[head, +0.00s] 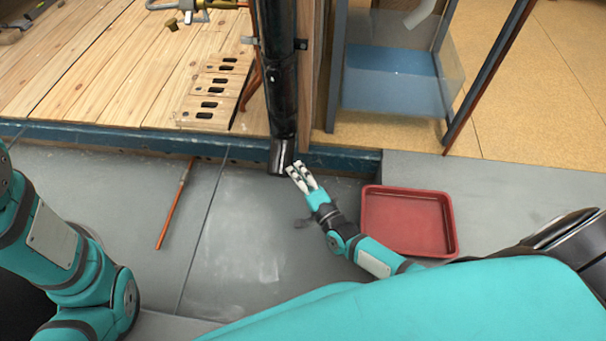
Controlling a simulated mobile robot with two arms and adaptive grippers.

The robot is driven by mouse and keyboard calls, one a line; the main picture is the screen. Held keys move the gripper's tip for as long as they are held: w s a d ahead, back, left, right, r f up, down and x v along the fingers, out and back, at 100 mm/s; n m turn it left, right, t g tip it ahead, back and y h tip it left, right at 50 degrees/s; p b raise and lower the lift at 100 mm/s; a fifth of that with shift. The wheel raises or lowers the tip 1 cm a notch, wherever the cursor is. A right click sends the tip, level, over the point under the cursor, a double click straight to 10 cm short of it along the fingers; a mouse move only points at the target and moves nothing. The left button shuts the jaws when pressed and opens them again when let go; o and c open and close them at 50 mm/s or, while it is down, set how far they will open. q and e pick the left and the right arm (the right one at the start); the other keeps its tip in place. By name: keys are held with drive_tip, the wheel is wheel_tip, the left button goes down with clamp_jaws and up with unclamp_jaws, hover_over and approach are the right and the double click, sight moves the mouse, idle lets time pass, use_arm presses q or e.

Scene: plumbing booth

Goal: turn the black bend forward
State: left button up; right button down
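A black vertical pipe (280,90) runs down at the top centre. At its lower end is a short black bend (281,157), just in front of the blue sill; which way its mouth faces is hard to tell. My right gripper (297,168) is at the lower right edge of the bend. Its two pale fingers point up and left with a gap between them, and nothing shows held. I cannot tell whether the fingertips touch the bend. My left arm shows at the left edge, but its gripper is out of view.
A red tray (410,252) lies on the grey floor right of my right gripper. A copper pipe (174,205) lies at the left. The blue sill (120,136) edges the raised wooden floor. A metal-framed blue unit (392,85) stands behind at the right.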

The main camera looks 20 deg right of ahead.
drive_tip(key=shift+w+a+r, duration=0.1)
drive_tip(key=shift+a, duration=0.25)
drive_tip(key=s+d, duration=0.2)
drive_tip(key=s, duration=1)
drive_tip(key=shift+d+f, duration=0.15)
drive_tip(key=shift+f, duration=0.3)
